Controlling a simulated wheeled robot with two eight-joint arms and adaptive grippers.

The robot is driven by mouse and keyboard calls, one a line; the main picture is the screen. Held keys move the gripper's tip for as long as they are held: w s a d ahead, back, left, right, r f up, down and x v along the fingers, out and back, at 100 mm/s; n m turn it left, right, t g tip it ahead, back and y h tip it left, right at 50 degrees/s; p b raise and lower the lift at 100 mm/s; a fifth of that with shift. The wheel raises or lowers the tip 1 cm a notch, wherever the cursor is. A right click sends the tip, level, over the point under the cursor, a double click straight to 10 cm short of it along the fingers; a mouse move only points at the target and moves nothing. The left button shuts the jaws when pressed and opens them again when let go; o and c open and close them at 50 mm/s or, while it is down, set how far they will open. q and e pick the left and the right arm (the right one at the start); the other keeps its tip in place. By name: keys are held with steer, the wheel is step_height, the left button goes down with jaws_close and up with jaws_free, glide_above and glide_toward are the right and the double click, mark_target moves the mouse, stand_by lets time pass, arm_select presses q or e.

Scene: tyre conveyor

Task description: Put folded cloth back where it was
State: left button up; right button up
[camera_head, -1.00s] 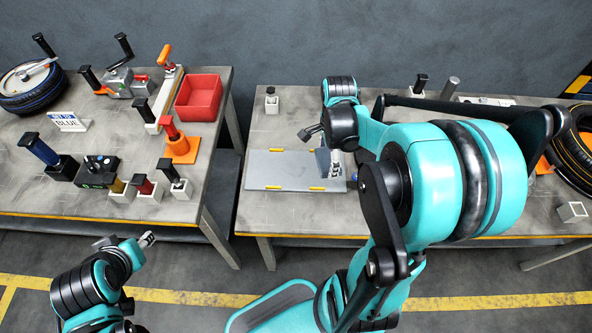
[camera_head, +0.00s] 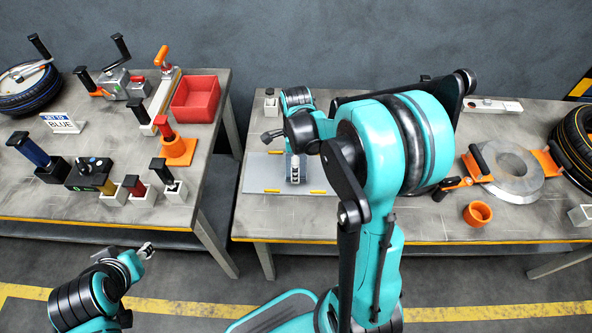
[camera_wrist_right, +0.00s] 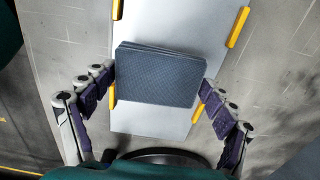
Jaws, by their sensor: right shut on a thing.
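The folded cloth (camera_wrist_right: 160,76) is a dark blue-grey stack of layers, seen in the right wrist view. My right gripper (camera_wrist_right: 158,84) is shut on it, one finger at each side edge. Below the cloth lies a light grey board (camera_wrist_right: 150,120) with yellow edge strips; I cannot tell whether the cloth touches it. In the head view the right gripper (camera_head: 295,172) is over the board (camera_head: 262,172), and the cloth is mostly hidden by the gripper. My left gripper (camera_head: 146,251) is low in front of the left table, away from the cloth; its finger opening is unclear.
On the right table, a metal disc with orange handles (camera_head: 512,168), an orange ring (camera_head: 477,213) and a tyre (camera_head: 575,150) stand to the right. A small pale block (camera_head: 270,104) stands behind the board. The left table holds a red bin (camera_head: 196,98) and several tools.

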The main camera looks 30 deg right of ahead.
steer(key=shift+f+b, duration=0.4)
steer(key=shift+f, duration=1)
steer(key=shift+f, duration=0.1)
steer(key=o, duration=1.1)
steer(key=shift+c, duration=0.2)
